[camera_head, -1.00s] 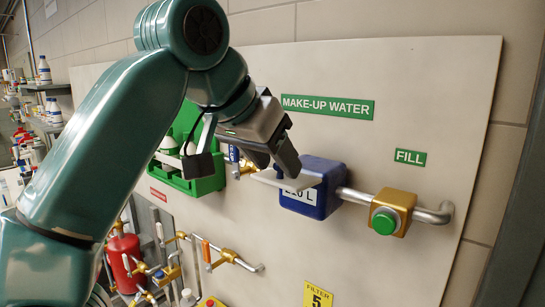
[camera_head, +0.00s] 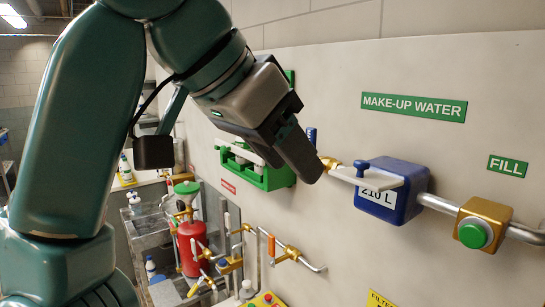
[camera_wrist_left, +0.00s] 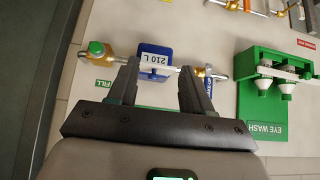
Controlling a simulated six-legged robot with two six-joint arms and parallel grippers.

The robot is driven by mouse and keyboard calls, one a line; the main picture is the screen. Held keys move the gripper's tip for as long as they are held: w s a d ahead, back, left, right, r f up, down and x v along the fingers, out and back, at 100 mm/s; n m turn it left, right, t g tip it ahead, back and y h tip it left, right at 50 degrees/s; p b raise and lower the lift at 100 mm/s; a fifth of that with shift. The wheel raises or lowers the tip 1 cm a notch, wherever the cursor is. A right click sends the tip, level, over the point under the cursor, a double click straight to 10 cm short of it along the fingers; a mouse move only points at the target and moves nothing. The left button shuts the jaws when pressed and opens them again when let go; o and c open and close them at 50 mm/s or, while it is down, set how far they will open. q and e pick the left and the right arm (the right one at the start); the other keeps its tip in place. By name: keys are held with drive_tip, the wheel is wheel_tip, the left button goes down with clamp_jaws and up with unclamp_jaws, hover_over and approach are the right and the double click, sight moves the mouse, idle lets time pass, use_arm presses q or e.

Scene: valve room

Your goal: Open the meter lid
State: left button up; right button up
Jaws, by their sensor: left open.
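The meter is a blue box (camera_head: 410,200) on the wall panel, with a white "210 L" label on its front. The box also shows in the left wrist view (camera_wrist_left: 153,49), beyond and between the fingers. My left gripper (camera_head: 298,152) is open and empty, up and to the left of the meter in the head view, apart from the lid in the picture. It shows in the wrist view too (camera_wrist_left: 157,85). My right gripper is not in view.
A pipe runs from the meter to a brass block with a green FILL button (camera_head: 475,232). A green eye-wash station (camera_head: 262,178) is on the panel left of the meter. A red cylinder (camera_head: 191,246) and brass valves are lower left.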

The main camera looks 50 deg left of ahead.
use_arm(q)
drive_tip(key=shift+s, duration=0.5)
